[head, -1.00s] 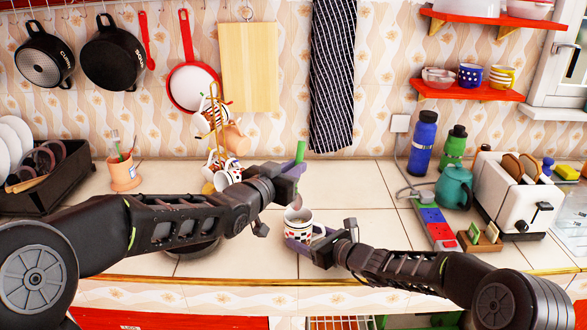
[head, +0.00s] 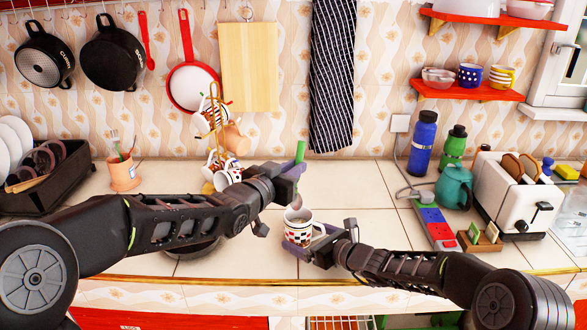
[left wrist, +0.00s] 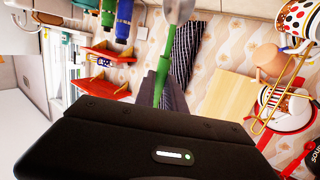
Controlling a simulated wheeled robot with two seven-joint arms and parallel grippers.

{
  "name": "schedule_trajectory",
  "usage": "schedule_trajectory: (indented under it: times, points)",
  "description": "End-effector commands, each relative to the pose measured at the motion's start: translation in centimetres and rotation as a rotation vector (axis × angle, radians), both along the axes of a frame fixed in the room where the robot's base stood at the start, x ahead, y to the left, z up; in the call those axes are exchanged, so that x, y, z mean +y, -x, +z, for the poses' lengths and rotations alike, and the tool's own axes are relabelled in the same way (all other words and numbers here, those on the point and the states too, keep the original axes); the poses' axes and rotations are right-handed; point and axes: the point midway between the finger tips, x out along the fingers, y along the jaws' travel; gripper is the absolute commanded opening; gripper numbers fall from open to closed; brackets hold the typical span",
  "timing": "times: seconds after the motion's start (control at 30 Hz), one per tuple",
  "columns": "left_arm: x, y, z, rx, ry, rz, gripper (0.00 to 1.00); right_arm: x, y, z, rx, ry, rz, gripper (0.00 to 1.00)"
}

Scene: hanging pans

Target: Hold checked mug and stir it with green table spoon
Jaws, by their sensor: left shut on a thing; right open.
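The checked mug (head: 304,229), white with a dark and red pattern, is upright at the middle of the counter. My right gripper (head: 305,244) is open, with its fingers around the lower part of the mug; whether they touch it I cannot tell. My left gripper (head: 287,178) is shut on the green table spoon (head: 300,152), whose green handle points up. The spoon also shows in the left wrist view (left wrist: 162,75), with a metal bowl at its end. In the head view the spoon's lower part is near the mug's mouth, partly hidden by my gripper.
A mug tree (head: 217,125) with several mugs stands behind my left arm. The white toaster (head: 512,200), teal kettle (head: 454,186) and power strip (head: 434,224) are at the right. A dark dish rack (head: 50,192) is at the left. The counter behind the mug is clear.

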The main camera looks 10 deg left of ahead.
Motion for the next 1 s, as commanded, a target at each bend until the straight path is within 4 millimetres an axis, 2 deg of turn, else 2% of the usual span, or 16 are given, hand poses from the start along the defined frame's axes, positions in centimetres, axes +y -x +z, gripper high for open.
schedule_trajectory:
  times: [0.37,0.57,0.83,1.0]
  points:
    - [0.0,0.0,0.0,0.0,0.0,0.0,0.0,-0.6,0.3,0.2,0.0,0.0,-0.001,0.94]
    - [0.0,0.0,0.0,0.0,0.0,0.0,0.0,-2.8,1.8,1.2,-0.001,0.0,-0.002,0.94]
    - [0.0,0.0,0.0,0.0,0.0,0.0,0.0,-7.2,4.8,2.8,-0.001,0.001,-0.002,0.94]
    - [0.0,0.0,0.0,0.0,0.0,0.0,0.0,-9.0,6.1,3.4,-0.001,-0.001,-0.001,0.94]
